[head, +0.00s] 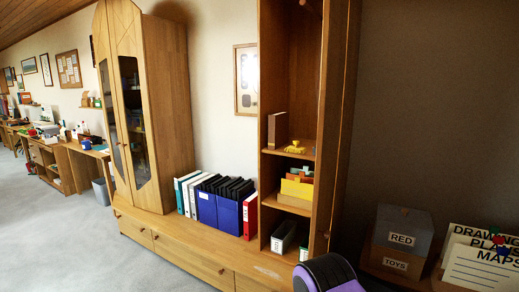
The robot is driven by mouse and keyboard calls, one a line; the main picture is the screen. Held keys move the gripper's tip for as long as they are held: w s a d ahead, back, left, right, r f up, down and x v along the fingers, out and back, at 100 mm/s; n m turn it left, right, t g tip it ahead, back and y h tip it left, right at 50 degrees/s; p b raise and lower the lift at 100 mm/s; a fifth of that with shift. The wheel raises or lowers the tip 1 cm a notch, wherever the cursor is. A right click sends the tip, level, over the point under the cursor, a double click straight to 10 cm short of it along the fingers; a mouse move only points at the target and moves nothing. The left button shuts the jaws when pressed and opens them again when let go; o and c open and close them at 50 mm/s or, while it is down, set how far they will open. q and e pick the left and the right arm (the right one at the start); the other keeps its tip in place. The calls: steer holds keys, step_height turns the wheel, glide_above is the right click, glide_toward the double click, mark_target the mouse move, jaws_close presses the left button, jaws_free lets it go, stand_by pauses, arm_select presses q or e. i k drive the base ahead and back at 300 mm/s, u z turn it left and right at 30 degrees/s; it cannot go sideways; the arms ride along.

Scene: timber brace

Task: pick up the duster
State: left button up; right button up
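I cannot make out a duster anywhere in the head view. A small yellow object (293,150) lies on a shelf of the open tall cabinet, but it is too small to identify. Neither of my grippers is in view.
An open tall wooden cabinet (340,100) stands at centre right. Binders (227,205) line a low wooden bench (170,245) beside a glass-doored cabinet (170,100). Boxes marked RED (402,228) and TOYS sit at right. Desks run along the far left wall. The grey floor (50,240) is clear at left.

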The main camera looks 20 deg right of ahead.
mark_target(296, 149)
steer(key=z, duration=0.05)
steer(key=i, duration=3.9)
steer(key=z, duration=2.05)
